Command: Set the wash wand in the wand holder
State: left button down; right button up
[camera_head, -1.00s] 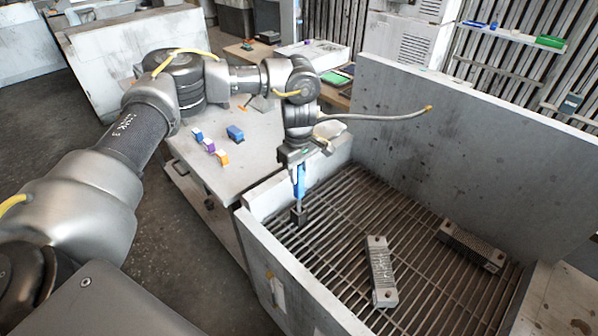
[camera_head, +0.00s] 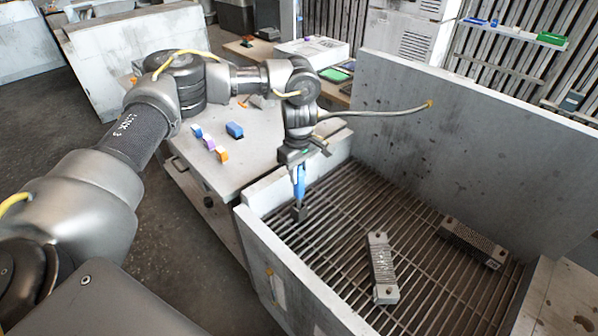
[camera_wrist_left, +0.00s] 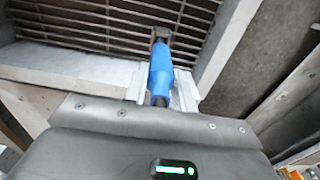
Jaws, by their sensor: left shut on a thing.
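The wash wand (camera_head: 299,184) has a blue handle and a dark, blocky end that points down. My left gripper (camera_head: 297,166) is shut on the blue handle and holds the wand near upright at the near left corner of the grated basin. In the left wrist view the blue handle (camera_wrist_left: 161,72) sits between the fingers of my left gripper (camera_wrist_left: 163,95), with the dark end beyond it over the bars. I cannot tell whether the dark end touches the grate. I cannot make out the wand holder for certain. My right gripper is not in view.
The basin has a slatted grate (camera_head: 335,235), a high back wall (camera_head: 460,130) and a low front wall (camera_head: 295,275). Two grey metal parts lie on the grate, one in the middle (camera_head: 381,268) and one at right (camera_head: 472,243). Small coloured blocks (camera_head: 235,130) stand on the left table (camera_head: 222,175).

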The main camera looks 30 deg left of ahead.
pick_arm(q)
jog(key=c, duration=1.1)
grip_release()
notch_tip(320, 180, up, 11)
jog(key=shift+f+b, duration=0.1)
jog(key=shift+b, duration=0.75)
